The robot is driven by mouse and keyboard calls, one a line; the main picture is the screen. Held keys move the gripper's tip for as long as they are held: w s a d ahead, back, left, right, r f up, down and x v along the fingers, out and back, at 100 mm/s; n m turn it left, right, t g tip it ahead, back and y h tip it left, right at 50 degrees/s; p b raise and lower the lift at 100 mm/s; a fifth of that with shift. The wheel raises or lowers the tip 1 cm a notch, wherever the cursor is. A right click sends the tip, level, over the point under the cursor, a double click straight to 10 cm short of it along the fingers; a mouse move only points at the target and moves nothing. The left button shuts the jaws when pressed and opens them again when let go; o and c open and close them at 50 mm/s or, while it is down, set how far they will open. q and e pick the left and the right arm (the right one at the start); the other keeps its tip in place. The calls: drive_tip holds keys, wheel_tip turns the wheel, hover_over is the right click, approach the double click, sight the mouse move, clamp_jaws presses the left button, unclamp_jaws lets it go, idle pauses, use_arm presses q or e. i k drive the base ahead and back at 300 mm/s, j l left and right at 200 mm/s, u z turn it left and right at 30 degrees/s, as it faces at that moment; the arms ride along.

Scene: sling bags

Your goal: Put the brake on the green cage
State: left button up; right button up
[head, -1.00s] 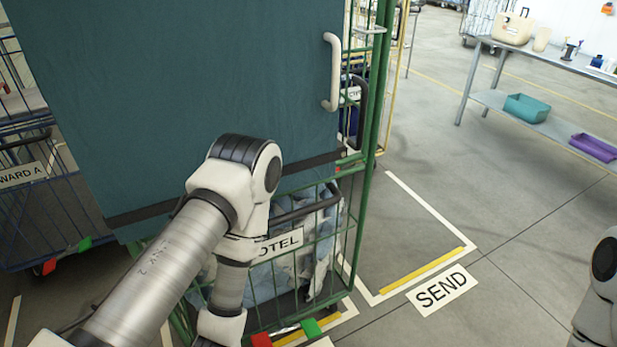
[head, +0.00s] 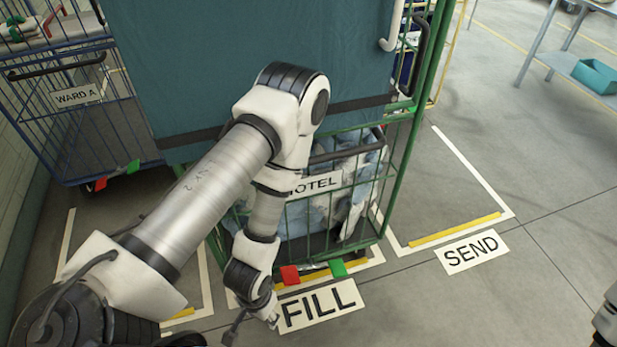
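The green cage (head: 398,170) stands in the middle of the head view, with a HOTEL label (head: 314,185) and pale blue cloth inside. At its foot are a red pedal (head: 290,275) and a green pedal (head: 338,267), side by side on the front edge. My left arm reaches down in front of the cage. My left gripper (head: 254,326) is low over the floor, left of the red pedal and apart from it, fingers spread and empty. Of my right arm only a piece shows at the right edge; its gripper is out of view.
A blue cage labelled WARD A (head: 78,96) stands at the left, with its own red and green pedals. A FILL sign (head: 318,305) lies in front of the green cage. The SEND bay (head: 470,251) at the right is empty floor. A table (head: 560,66) stands at the back right.

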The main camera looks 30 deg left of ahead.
sight(291, 276)
drive_tip(key=u, duration=0.85)
drive_tip(key=i+j, duration=0.15)
drive_tip(key=j, duration=0.2)
drive_tip(key=i+j, duration=0.1)
drive_tip(key=j, duration=0.3)
drive_tip(key=i+j+u, duration=0.1)
drive_tip(key=j, duration=0.25)
